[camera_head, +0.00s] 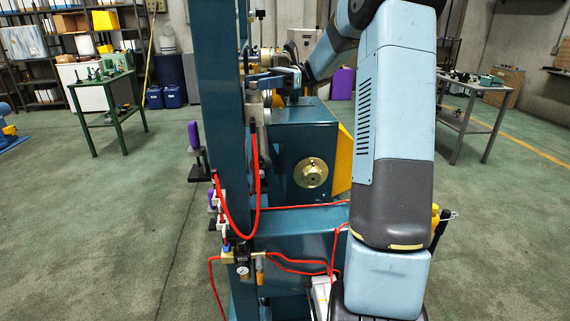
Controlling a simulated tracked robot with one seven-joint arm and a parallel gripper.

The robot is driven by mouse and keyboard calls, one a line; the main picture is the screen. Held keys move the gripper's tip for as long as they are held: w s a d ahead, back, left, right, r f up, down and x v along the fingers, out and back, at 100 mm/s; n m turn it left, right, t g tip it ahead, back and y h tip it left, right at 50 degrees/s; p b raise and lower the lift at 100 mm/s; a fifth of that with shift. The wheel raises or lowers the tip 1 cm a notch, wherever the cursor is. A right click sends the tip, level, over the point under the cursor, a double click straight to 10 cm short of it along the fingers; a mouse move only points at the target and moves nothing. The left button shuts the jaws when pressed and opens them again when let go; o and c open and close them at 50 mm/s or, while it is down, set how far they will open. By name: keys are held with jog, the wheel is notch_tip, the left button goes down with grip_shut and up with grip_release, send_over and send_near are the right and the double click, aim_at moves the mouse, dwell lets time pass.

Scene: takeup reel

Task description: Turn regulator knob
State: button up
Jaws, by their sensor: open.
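The regulator (242,260) is a small dark unit with a round gauge, mounted low on the blue-green upright column (228,130). Brass fittings and red air hoses join it. A dark cap at its top looks like the knob (241,246), but it is too small to tell clearly. My arm rises on the right, bends at the top and reaches left behind the column's right side. My gripper (266,80) is small and partly hidden near the column, well above the regulator and apart from it. It appears open, with nothing visible in it.
Red hoses (258,200) loop beside the column and along the blue-green base beam (300,220). Purple-handled clamps (194,137) stick out left of the column. A blue-green housing (300,140) with a brass hub stands behind. Green floor (100,220) is clear at left.

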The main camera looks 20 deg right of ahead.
jog(key=m+t+h, duration=0.1)
jog(key=m+t, duration=0.2)
jog(key=t, duration=0.2)
jog(key=s+m+t+h, duration=0.1)
jog(key=m+t, duration=0.3)
jog(key=t, duration=0.1)
jog(key=s+m+t, duration=0.1)
jog(key=m+t, duration=0.2)
jog(key=t, duration=0.2)
jog(key=shift+s+a+t+h, duration=0.1)
jog(key=shift+a+t+h, duration=0.1)
jog(key=shift+t+h, duration=0.15)
jog(key=m+t+h, duration=0.3)
jog(key=shift+s+a+m+t+h, duration=0.2)
jog(key=shift+s+m+t+h, duration=0.05)
jog(key=shift+m+h, duration=0.1)
jog(key=shift+s+m+t+h, duration=0.1)
jog(key=shift+m+t+h, duration=0.15)
jog(key=shift+t+h, duration=0.05)
jog(key=v, duration=1.4)
jog(key=s+a+f+n+g+h, duration=0.2)
jog(key=s+a+f+n+g, duration=0.2)
jog(key=n, duration=0.6)
jog(key=s+a+f+n+g+h, duration=0.3)
jog(key=s+a+f+n+g, duration=0.2)
jog(key=s+a+n, duration=0.3)
jog(key=shift+s+f+n+g, duration=0.2)
jog(key=shift+s+n+g, duration=0.65)
jog(key=shift+n, duration=0.45)
